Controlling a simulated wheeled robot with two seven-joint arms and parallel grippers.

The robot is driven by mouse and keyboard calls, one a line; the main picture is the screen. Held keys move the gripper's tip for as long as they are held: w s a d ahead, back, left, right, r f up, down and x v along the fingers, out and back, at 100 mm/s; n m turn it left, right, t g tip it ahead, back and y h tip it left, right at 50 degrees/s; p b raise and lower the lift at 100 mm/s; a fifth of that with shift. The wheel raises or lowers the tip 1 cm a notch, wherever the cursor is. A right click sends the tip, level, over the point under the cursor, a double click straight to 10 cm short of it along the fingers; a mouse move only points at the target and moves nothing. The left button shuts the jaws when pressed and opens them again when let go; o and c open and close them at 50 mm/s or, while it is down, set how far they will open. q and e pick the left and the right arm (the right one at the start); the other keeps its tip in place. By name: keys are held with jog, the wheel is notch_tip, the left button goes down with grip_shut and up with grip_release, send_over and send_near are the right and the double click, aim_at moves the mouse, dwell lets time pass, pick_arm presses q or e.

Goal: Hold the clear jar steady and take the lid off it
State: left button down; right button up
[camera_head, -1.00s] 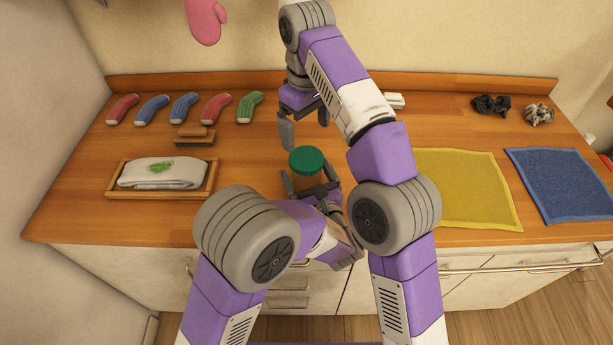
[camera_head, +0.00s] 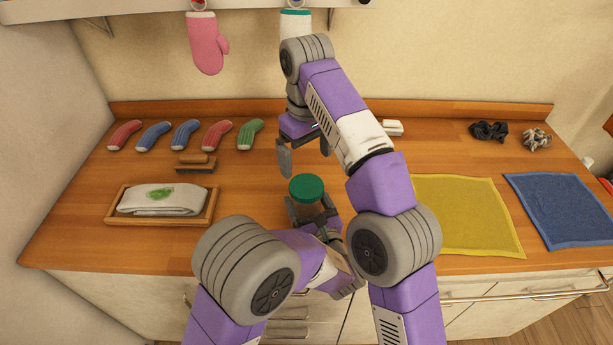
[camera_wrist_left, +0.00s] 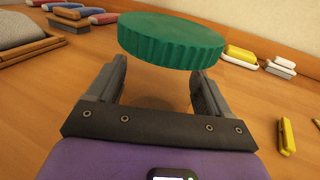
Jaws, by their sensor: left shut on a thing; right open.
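The clear jar (camera_head: 309,207) stands on the wooden counter with a ribbed green lid (camera_head: 307,187) on top. My left gripper (camera_head: 311,214) is shut on the jar, one finger on each side below the lid. In the left wrist view, the green lid (camera_wrist_left: 171,40) sits above the fingers and the see-through jar (camera_wrist_left: 158,88) is hard to make out between them. My right gripper (camera_head: 305,158) is open and empty, fingers pointing down, above and just behind the lid in the head view, apart from it.
A wooden tray (camera_head: 112,215) with a folded white cloth lies at left, a brush (camera_head: 195,165) and several socks (camera_head: 185,134) behind it. A yellow cloth (camera_head: 463,215) and a blue cloth (camera_head: 562,208) lie at right. The counter between tray and jar is clear.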

jog(key=m, duration=0.5)
jog(key=shift+f, duration=0.15)
jog(key=m, duration=0.8)
jog(key=shift+f, duration=0.1)
jog(key=m, duration=0.9)
jog(key=shift+m, duration=0.4)
jog(key=m, duration=0.3)
jog(key=shift+m, duration=0.3)
jog(key=m, duration=0.3)
jog(key=shift+m, duration=0.4)
jog(key=m, duration=0.4)
jog(key=shift+r, duration=0.25)
jog(key=shift+f, duration=0.2)
